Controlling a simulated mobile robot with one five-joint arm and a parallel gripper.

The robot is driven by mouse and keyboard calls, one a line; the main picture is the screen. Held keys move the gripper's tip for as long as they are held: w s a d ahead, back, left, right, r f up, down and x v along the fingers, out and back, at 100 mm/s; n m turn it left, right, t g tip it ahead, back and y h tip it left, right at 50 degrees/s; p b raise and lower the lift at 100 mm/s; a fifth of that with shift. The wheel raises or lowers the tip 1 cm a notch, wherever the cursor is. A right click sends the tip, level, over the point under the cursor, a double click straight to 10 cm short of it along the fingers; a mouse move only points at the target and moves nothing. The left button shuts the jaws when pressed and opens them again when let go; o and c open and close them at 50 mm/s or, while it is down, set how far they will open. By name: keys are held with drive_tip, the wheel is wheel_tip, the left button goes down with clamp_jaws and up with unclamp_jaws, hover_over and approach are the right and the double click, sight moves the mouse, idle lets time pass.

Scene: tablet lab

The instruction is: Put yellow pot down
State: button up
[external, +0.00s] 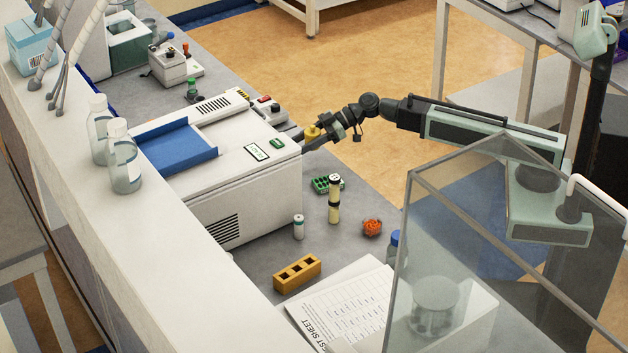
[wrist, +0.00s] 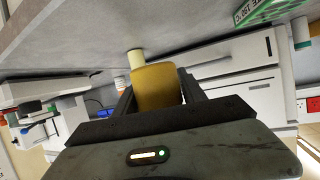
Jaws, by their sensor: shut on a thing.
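The yellow pot (external: 312,132) is at the end of my gripper (external: 318,137), beside the right end of the big white machine. In the wrist view the yellow pot (wrist: 156,88) fills the space between the two dark fingers of my gripper (wrist: 158,92), which is shut on it. The wrist picture is turned, with the grey bench top (wrist: 60,30) at the top. The pot appears held close to the bench; I cannot tell whether it touches.
The white machine (external: 245,150) with a blue tray blocks the left. A green rack (external: 325,184), a cream and black tube (external: 334,200), a white vial (external: 298,227), an orange item (external: 372,228) and a yellow block (external: 297,273) stand nearer, with bare bench between.

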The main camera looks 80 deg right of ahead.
drive_tip(key=shift+f+b, duration=2.3)
drive_tip(key=shift+f, duration=0.1)
drive_tip(key=o, duration=1.3)
drive_tip(key=p+v, duration=0.2)
drive_tip(key=v, duration=0.1)
drive_tip(key=r+p+v, duration=0.1)
drive_tip(key=p+v, duration=0.1)
drive_tip(key=v, duration=0.2)
drive_tip(key=shift+a+r, duration=0.15)
drive_tip(key=shift+s+r, duration=0.1)
drive_tip(key=shift+s, duration=0.15)
